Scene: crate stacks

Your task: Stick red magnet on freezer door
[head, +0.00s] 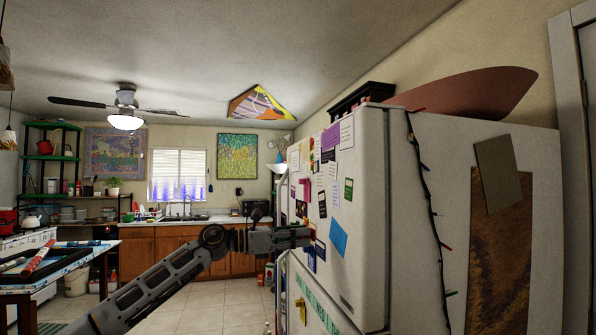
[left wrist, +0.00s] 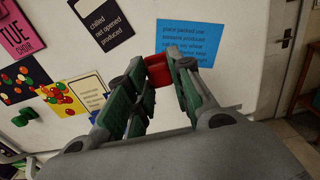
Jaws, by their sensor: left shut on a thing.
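The red magnet (left wrist: 158,70) is a small red block between the fingertips of my left gripper (left wrist: 156,88) in the left wrist view. My left gripper is shut on it, with the fingers pointing at the white freezer door (left wrist: 130,65). The magnet is at or very close to the door, beside the blue card; I cannot tell whether it touches. In the head view my left gripper (head: 306,233) reaches the front of the freezer door (head: 368,165). My right gripper is in neither view.
The door carries many cards, including a blue card (head: 338,237) and a yellow spotted card (left wrist: 62,99). A green block (left wrist: 22,110) sits lower left in the wrist view. A table (head: 40,272) stands at left. The tiled floor (head: 225,305) is clear.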

